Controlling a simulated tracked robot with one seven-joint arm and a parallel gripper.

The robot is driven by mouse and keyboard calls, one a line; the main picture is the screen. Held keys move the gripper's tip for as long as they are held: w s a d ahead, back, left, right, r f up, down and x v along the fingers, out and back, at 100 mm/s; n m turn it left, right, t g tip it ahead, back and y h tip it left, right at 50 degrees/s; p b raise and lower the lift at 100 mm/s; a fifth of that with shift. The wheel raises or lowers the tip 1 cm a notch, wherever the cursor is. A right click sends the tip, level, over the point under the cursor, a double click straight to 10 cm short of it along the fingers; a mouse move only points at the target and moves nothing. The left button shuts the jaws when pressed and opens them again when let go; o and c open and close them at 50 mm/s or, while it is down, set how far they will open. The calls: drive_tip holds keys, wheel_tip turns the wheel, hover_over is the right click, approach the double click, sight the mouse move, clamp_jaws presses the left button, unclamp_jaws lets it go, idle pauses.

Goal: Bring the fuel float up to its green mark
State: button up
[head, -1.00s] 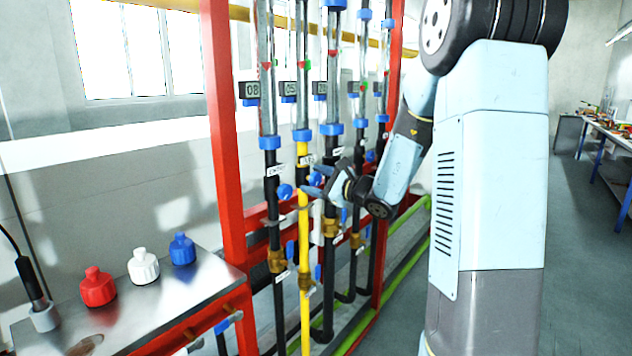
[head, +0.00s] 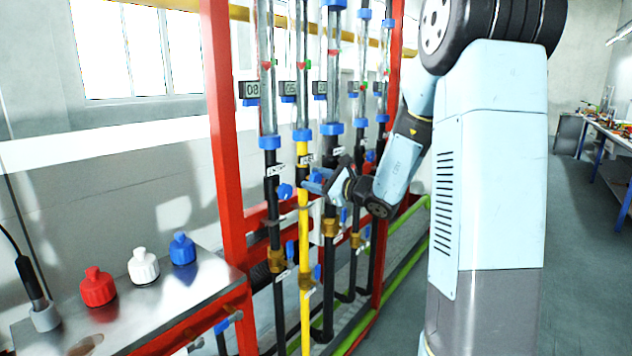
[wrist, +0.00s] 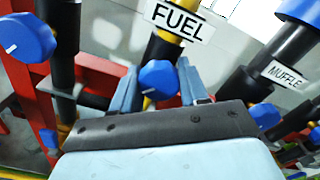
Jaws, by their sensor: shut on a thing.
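The yellow fuel pipe (head: 304,230) runs upright in the red frame, below a clear gauge tube (head: 302,108). A small green mark (head: 308,63) shows beside that tube; the float is too small to tell clearly. In the wrist view the white FUEL label (wrist: 180,20) hangs above a blue knob (wrist: 160,80). My gripper (wrist: 160,88) is shut on this knob, one finger on each side. In the head view my gripper (head: 312,182) is at the fuel pipe, below its blue collar, and the knob is hard to make out there.
A black pipe with its own blue knob (head: 285,191) stands close on the left; the MUFFLE label (wrist: 284,75) marks a pipe on the right. A steel bench (head: 150,312) at left carries red, white and blue bottles. The floor at right is open.

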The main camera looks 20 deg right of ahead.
drive_tip(key=o, duration=1)
drive_tip(key=shift+o, duration=0.2)
drive_tip(key=v, duration=1.3)
drive_tip(key=shift+s+d, duration=0.25)
drive_tip(key=shift+s, duration=0.1)
drive_tip(key=shift+f, duration=0.1)
